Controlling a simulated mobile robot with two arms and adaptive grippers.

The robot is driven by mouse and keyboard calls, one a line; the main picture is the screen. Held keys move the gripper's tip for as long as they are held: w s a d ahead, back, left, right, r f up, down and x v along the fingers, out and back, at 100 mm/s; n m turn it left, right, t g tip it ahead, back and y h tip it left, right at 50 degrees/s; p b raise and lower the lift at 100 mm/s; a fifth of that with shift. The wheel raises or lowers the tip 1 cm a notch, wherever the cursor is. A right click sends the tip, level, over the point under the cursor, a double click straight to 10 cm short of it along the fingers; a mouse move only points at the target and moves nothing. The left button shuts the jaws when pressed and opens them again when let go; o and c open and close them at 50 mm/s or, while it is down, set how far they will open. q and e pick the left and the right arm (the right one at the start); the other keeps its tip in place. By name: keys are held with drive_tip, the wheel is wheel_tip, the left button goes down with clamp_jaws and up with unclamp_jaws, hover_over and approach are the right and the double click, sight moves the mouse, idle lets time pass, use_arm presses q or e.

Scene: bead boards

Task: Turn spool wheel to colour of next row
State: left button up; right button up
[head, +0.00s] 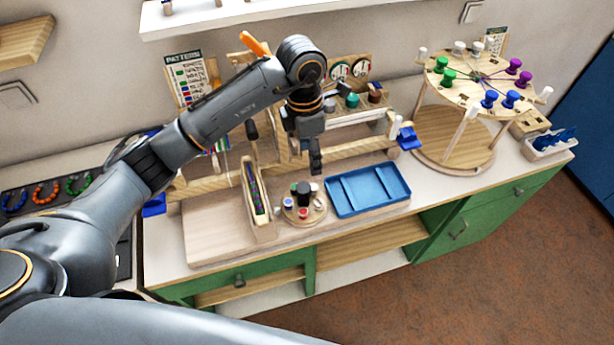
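A small round wooden wheel (289,214) lies on the bench top in the middle of the head view. It has a dark upright knob at its centre and small spools around its rim, white, red and blue among them. My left gripper (315,168) points down above and slightly behind this wheel, apart from it. Its fingers look like one narrow dark shape, so I cannot tell whether they are open. A pattern card (186,77) with coloured rows stands at the back left; its rows are too small to read surely. My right gripper is not in view.
A blue tray (368,188) lies right of the small wheel. A wooden bead board (252,196) stands left of it. A large round stand (468,92) with green, purple, blue and white spools rises at the right. Wooden racks line the back. The bench front edge is close.

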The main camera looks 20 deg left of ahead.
sight(303, 187)
use_arm(q)
drive_tip(key=shift+y, duration=0.4)
drive_tip(key=f+p, duration=0.1)
drive_tip(key=f, duration=0.3)
drive_tip(key=a+f+p, duration=0.1)
drive_tip(key=f+p, duration=0.1)
drive_tip(key=f, duration=0.1)
drive_tip(key=f+p, duration=0.1)
drive_tip(key=f, duration=0.3)
drive_tip(key=shift+a+f, duration=0.3)
drive_tip(key=shift+f, duration=0.05)
drive_tip(key=shift+f+p, duration=0.3)
drive_tip(key=shift+f, duration=0.45)
drive_tip(key=c, duration=1.2)
